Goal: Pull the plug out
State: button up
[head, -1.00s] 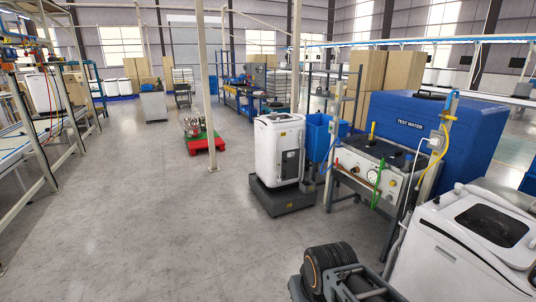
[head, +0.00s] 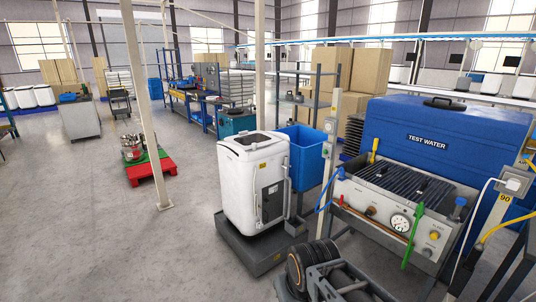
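A white plug (head: 514,183) sits in a grey outlet box on a post at the right edge, beside the blue test water tank (head: 400,135). A white cable (head: 472,215) runs from the plug down to the left. The plug appears seated; its contact with the socket is too small to make out. Dark ribbed and grey parts of my arm (head: 335,272) show at the bottom centre, well below and left of the plug. I cannot pick out the fingertips, so I cannot tell whether my gripper is open or shut.
A test bench with a gauge (head: 399,223) and green handle (head: 413,232) stands in front of the tank. A white machine (head: 253,180) on a dark base and a blue bin (head: 304,155) stand left of it. Yellow cable (head: 505,228) hangs at right. Floor at left is open.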

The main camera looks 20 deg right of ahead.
aim_at(514, 185)
jog(key=z, duration=0.4)
jog(key=i, duration=1.2)
jog(key=z, duration=1.7)
jog(key=i, duration=1.15)
jog(key=z, duration=0.9)
